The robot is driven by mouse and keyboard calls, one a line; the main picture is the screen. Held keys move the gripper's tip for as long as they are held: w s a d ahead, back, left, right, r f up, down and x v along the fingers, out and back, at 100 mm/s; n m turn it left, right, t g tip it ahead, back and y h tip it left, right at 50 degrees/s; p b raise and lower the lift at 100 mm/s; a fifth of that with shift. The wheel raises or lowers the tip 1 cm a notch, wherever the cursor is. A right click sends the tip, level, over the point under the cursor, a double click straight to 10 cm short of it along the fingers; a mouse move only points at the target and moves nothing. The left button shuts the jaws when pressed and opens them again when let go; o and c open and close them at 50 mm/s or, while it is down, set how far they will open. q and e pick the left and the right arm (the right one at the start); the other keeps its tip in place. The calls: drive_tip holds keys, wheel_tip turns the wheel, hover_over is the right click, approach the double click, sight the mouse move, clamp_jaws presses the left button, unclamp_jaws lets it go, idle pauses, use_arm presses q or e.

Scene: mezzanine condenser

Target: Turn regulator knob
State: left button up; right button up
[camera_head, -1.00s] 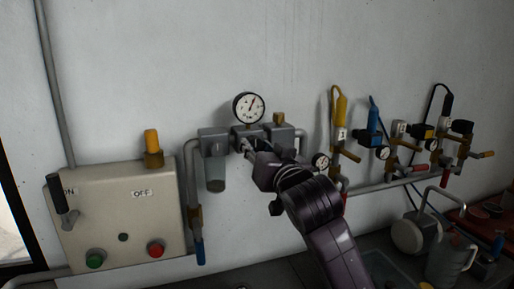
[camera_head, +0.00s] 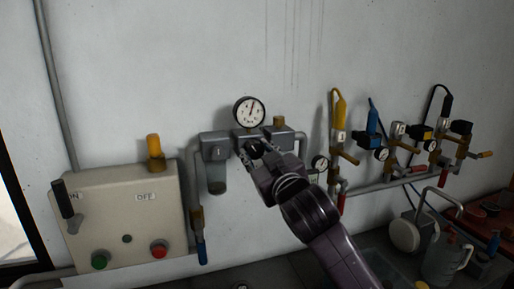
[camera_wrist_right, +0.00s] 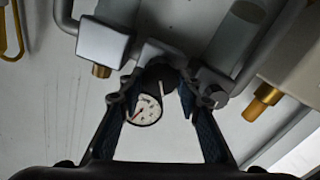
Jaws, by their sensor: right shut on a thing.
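The regulator (camera_head: 246,134) is a grey block unit on the wall with a round white pressure gauge (camera_head: 249,112) on top. Its dark knob (camera_head: 258,147) faces out below the gauge and is partly hidden by my right gripper (camera_head: 258,152). In the right wrist view the black knob (camera_wrist_right: 160,76), with a pale line on it, sits between the fingertips of my right gripper (camera_wrist_right: 156,90). The fingers are shut on the knob from both sides. The gauge (camera_wrist_right: 145,109) shows beyond it. My left gripper is not in view.
A beige switch box (camera_head: 120,218) with green and red buttons is farther left. Pipes with valves and a small gauge (camera_head: 319,163) run to the right. A metal jug (camera_head: 442,262) stands at lower right.

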drive_tip(key=shift+n, duration=0.7)
drive_tip(key=shift+p, duration=0.3)
drive_tip(key=o, duration=1.2)
drive_tip(key=shift+c, duration=0.2)
drive_tip(key=v, duration=1.2)
